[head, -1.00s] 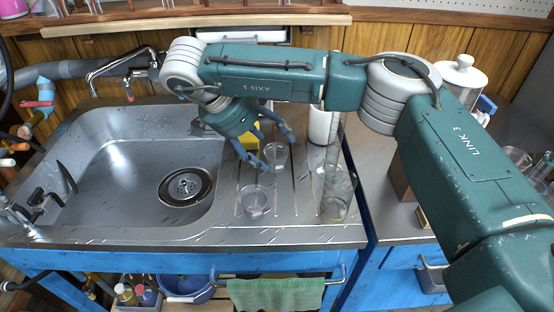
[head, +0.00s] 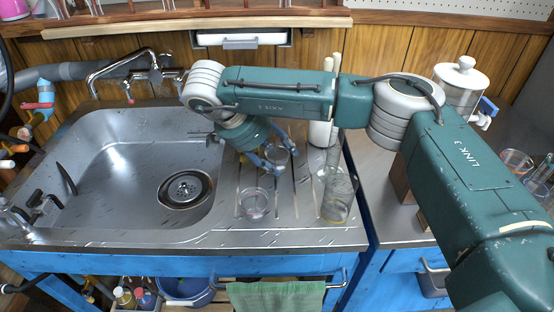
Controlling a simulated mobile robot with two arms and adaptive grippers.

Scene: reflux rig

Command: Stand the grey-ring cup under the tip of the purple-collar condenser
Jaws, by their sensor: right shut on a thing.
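My right gripper (head: 282,165) is over the ribbed drainboard, its blue fingers closed on a clear cup (head: 278,153). The cup is upright, partly hidden by the fingers; I cannot tell whether it touches the board. A grey-looking ring fits it, but the colour is hard to make out. A second clear cup (head: 254,204) with a faint pinkish tint stands nearer the front, apart from the gripper. The purple-collar condenser cannot be made out. My left gripper is not in view.
A tall clear cylinder (head: 336,200) stands right of the cups, with a white bottle (head: 320,134) behind it. The sink basin (head: 120,170) lies left of the drainboard. A lidded jar (head: 460,85) and glassware (head: 516,163) stand on the right counter.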

